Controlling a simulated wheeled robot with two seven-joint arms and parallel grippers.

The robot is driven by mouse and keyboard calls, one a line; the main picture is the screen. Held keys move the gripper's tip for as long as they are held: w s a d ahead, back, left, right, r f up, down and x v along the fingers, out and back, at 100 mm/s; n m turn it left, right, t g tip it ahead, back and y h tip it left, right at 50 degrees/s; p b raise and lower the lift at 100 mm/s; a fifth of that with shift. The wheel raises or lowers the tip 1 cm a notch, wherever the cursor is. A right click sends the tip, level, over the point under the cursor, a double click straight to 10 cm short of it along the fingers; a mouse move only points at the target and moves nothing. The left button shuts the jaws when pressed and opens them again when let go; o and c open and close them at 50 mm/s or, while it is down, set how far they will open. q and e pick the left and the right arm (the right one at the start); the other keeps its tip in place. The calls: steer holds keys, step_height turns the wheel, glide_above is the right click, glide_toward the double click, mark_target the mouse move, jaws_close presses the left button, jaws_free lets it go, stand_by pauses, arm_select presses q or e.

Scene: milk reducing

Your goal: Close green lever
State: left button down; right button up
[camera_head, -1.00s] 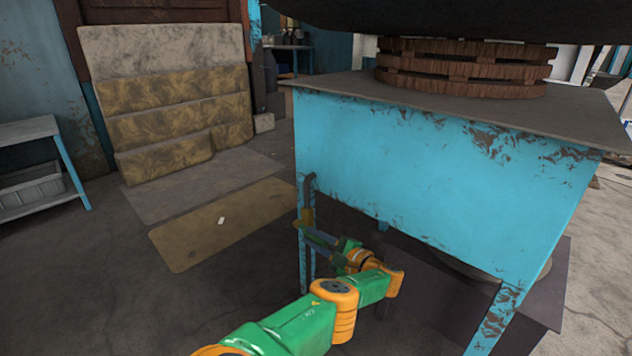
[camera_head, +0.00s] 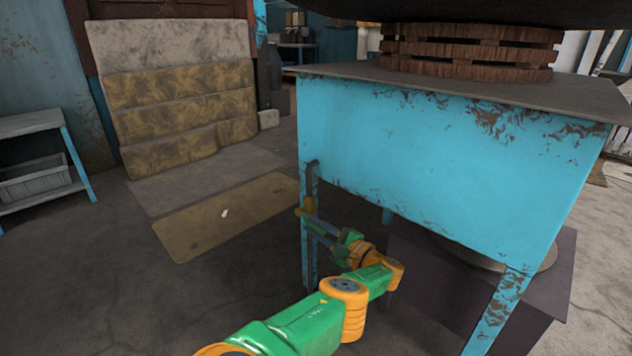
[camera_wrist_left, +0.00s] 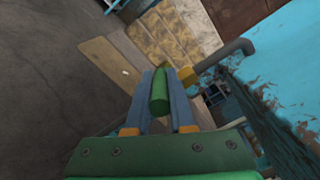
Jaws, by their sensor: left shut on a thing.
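The green lever (camera_wrist_left: 159,92) is a short green cylinder in the left wrist view. It lies between the two blue-grey fingers of my left gripper (camera_wrist_left: 164,98), which is shut on it. Beyond the fingertips is a yellow valve body (camera_wrist_left: 187,76) on a dark bent pipe (camera_wrist_left: 236,48). In the head view, the valve (camera_head: 308,205) and pipe (camera_head: 312,172) are beside the near left leg of the blue table. My left gripper (camera_head: 312,222) reaches it from the lower right. The lever is hard to make out there. My right gripper is not in view.
The blue table's rusty side panel (camera_head: 430,165) is just right of the gripper, with a dark box (camera_head: 420,270) below. A brown mat (camera_head: 225,217) lies on open floor to the left. A small shelf stand (camera_head: 35,180) is at the far left.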

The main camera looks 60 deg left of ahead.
arm_select(q)
steer(key=shift+w+r, duration=0.1)
steer(key=c, duration=0.8)
jaws_free()
steer(key=shift+w+d, duration=0.1)
steer(key=shift+d, duration=0.2)
steer(key=v, duration=0.6)
steer(key=shift+d+p, duration=0.2)
steer(key=shift+p, duration=0.1)
